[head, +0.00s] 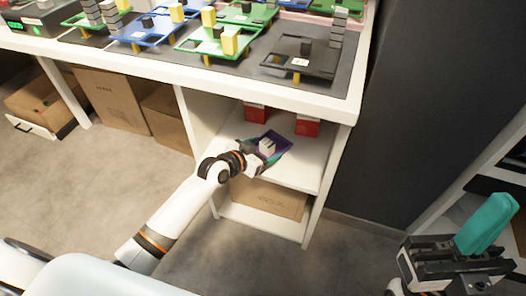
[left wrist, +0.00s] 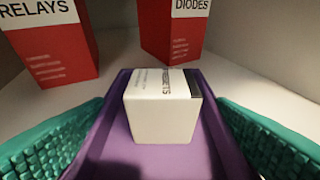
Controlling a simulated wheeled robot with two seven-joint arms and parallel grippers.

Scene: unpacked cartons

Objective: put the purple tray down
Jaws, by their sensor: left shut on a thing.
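The purple tray (head: 281,139) is inside the open shelf compartment under the table, with a small white box (head: 267,147) on it. My left gripper (head: 268,150) is shut on the tray. In the left wrist view its teal fingers lie along both sides of the purple tray (left wrist: 118,152), and the white box (left wrist: 162,112) stands upright on it. I cannot tell whether the tray touches the white shelf board (head: 303,172). My right gripper (head: 487,225) is at the lower right, away from the shelf; one teal finger shows clearly, and its opening cannot be made out.
Two red boxes stand deeper on the shelf: the relays box (left wrist: 50,45) at left and the diodes box (left wrist: 172,32) at right. A carton (head: 268,198) sits on the lower level. The tabletop above (head: 300,95) holds several circuit boards.

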